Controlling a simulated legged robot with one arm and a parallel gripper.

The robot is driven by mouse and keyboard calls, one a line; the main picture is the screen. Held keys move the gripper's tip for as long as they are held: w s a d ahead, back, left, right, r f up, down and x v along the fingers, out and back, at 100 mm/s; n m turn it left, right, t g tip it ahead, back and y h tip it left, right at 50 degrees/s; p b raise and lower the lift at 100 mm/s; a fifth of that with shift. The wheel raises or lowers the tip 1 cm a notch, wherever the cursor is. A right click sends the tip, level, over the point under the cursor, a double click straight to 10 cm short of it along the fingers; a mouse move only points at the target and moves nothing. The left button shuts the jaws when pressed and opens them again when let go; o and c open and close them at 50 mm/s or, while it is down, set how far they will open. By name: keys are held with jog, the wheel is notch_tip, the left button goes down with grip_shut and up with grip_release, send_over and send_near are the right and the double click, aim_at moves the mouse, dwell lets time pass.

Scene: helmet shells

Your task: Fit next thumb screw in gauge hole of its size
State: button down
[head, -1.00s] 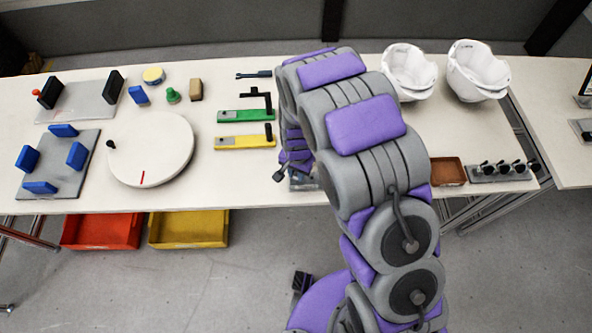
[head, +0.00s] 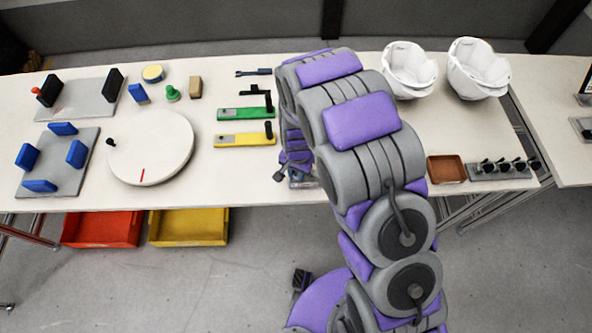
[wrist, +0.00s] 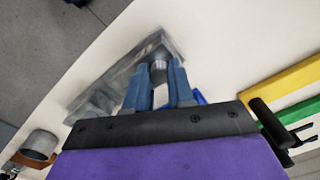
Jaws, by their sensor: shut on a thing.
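In the wrist view, my gripper (wrist: 157,78) has its two blue fingers closed on a thumb screw (wrist: 160,72), of which a grey round part and a pale part show between them. The screw is over a grey metal gauge plate (wrist: 105,88). The fingers hide the hole, so I cannot tell whether the tip is in it. In the head view my arm hides the screw and most of the plate (head: 303,181). Several black-headed thumb screws stand in a grey rack (head: 500,174) at the table's right end.
A brown tray (head: 446,169) is left of the rack. Green (head: 240,113) and yellow (head: 240,140) bar fixtures lie left of my arm. White helmet shells (head: 408,72) stand at the back right. A white turntable (head: 165,150) is on the left. The front table edge is close to the plate.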

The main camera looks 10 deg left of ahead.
jog(key=c, duration=0.9)
grip_release()
jog(key=shift+r, duration=0.1)
notch_tip(320, 180, up, 17)
jog(key=p, duration=0.2)
jog(key=shift+d, duration=0.15)
